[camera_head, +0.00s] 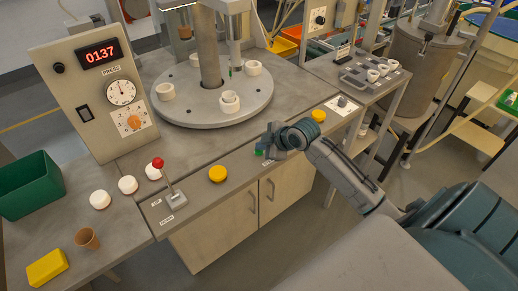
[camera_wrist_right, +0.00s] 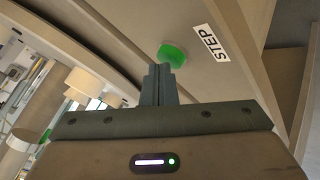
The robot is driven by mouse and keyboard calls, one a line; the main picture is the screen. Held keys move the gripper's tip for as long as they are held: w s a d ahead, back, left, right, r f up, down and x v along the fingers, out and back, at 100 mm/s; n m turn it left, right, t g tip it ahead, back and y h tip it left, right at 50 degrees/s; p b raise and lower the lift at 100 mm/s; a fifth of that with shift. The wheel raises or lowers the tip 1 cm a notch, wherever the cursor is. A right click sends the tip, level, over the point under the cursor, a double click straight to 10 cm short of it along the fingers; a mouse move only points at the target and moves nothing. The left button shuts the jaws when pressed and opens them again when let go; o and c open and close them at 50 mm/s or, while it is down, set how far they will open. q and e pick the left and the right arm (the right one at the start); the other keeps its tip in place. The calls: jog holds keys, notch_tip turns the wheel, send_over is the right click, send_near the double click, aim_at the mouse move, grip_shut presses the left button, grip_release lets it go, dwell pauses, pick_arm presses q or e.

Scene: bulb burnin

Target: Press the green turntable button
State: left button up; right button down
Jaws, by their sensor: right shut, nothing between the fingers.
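The green turntable button (camera_wrist_right: 174,53) is a round green cap beside a white STEP label (camera_wrist_right: 209,43) in the right wrist view. In the head view a little of the green button (camera_head: 258,153) shows at the bench's front edge, partly hidden by my right gripper (camera_head: 270,146). My right gripper is shut and empty. In the right wrist view its fingertips (camera_wrist_right: 158,68) line up with the lower left edge of the button; I cannot tell whether they touch it. The grey turntable (camera_head: 212,100) with white cups stands behind. My left gripper is not in view.
Yellow buttons (camera_head: 217,173) (camera_head: 318,115) sit on either side along the front edge. A red-knobbed lever (camera_head: 160,165) stands to the left. A press panel (camera_head: 95,90), a green bin (camera_head: 28,186) and several white domed pieces (camera_head: 128,184) are further left.

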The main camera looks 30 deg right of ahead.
aim_at(262, 152)
jog(key=shift+r+p, duration=0.9)
notch_tip(262, 152, up, 5)
jog(key=p, duration=0.4)
jog(key=shift+p, duration=0.4)
dwell(0.3)
